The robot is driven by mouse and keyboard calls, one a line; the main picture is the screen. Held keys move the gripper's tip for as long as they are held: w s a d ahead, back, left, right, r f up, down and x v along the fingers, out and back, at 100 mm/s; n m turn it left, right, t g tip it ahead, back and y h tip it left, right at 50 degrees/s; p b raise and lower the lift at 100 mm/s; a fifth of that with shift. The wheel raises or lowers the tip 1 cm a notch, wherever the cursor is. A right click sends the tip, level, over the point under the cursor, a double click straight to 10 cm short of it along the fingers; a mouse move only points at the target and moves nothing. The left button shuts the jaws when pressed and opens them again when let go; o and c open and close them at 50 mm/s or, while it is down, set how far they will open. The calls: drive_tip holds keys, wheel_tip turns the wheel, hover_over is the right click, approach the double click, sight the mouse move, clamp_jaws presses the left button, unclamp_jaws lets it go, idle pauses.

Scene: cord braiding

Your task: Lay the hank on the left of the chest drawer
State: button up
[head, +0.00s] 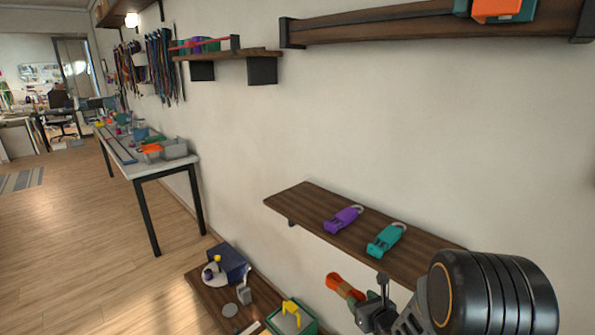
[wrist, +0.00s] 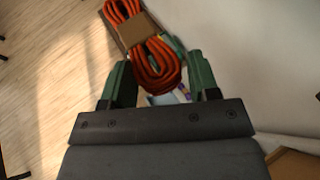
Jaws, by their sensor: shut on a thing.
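An orange-red cord hank (wrist: 158,68) with a brown band around its middle sits between the green fingers of my gripper (wrist: 160,76) in the wrist view. In the head view the hank (head: 341,285) sticks out to the left of my gripper (head: 360,298), in the air in front of the wooden shelf. The gripper is shut on the hank's near end. I cannot make out a chest drawer for certain in either view.
The wooden wall shelf (head: 290,207) holds a purple clip-like piece (head: 343,219) and a teal one (head: 386,240). Below, a low wooden surface (head: 208,297) carries a blue box (head: 229,262) and a green box (head: 291,319). A long workbench (head: 170,166) stands farther left. Open floor (head: 90,240) lies left.

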drive_tip(key=r, duration=0.3)
drive_tip(key=a+r, duration=0.1)
drive_tip(key=shift+w+r, duration=0.2)
drive_tip(key=shift+w, duration=0.1)
drive_tip(key=shift+a+r, duration=0.25)
drive_tip(key=shift+r, duration=0.35)
drive_tip(key=shift+d, duration=0.1)
